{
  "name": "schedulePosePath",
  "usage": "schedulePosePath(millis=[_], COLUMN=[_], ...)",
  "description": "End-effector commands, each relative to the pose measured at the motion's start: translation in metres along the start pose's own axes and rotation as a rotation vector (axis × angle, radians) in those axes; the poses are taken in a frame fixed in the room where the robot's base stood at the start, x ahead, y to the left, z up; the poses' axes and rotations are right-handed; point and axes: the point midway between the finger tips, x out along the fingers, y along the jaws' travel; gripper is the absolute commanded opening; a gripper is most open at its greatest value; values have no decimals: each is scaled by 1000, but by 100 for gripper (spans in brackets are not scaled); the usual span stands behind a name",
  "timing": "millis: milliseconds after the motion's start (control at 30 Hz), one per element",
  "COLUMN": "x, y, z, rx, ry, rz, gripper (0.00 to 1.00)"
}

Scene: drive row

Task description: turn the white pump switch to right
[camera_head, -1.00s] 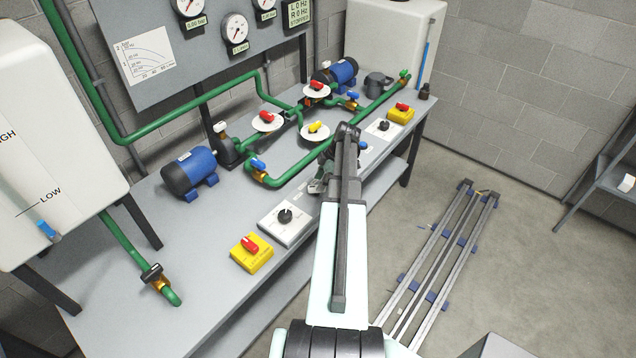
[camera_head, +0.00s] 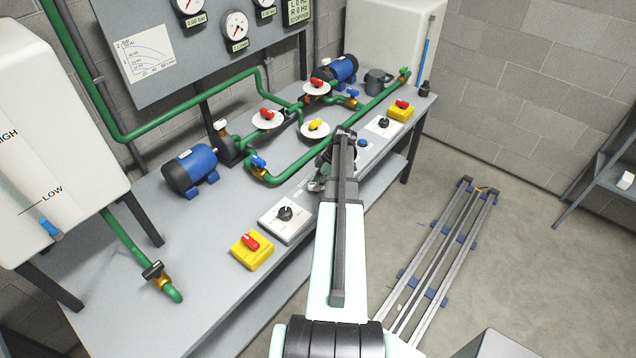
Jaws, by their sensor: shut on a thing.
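My gripper (camera_head: 319,184) is low at the front edge of the bench, mostly hidden behind my own arm. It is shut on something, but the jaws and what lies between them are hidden. No switch with a clearly white handle shows there. A white box with a black knob (camera_head: 285,214) stands to the left of the gripper, apart from it. A white plate with a smaller black knob (camera_head: 384,124) lies farther back on the right.
Yellow boxes with red switches stand at front left (camera_head: 252,250) and back right (camera_head: 401,110). A blue button (camera_head: 362,143) is right of my arm. Green pipes (camera_head: 290,178) with coloured valve handles run behind the gripper. Blue motors (camera_head: 190,171) stand farther back. Floor rails (camera_head: 440,250) lie right.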

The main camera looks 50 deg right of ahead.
Motion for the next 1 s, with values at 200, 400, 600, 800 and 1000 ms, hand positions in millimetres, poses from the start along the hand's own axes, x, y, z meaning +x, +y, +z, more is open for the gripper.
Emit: schedulePosePath(millis=[200, 400, 600, 800, 1000], x=[2, 4, 5, 5, 5], y=[-1, -3, -4, -5, -6], z=[1, 1, 1, 0, 0], rx=[35, 129, 279, 453, 629], ry=[0, 0, 0, 0, 0], rz=[15, 55, 117, 190, 261], gripper=[0, 0, 0, 0, 0])
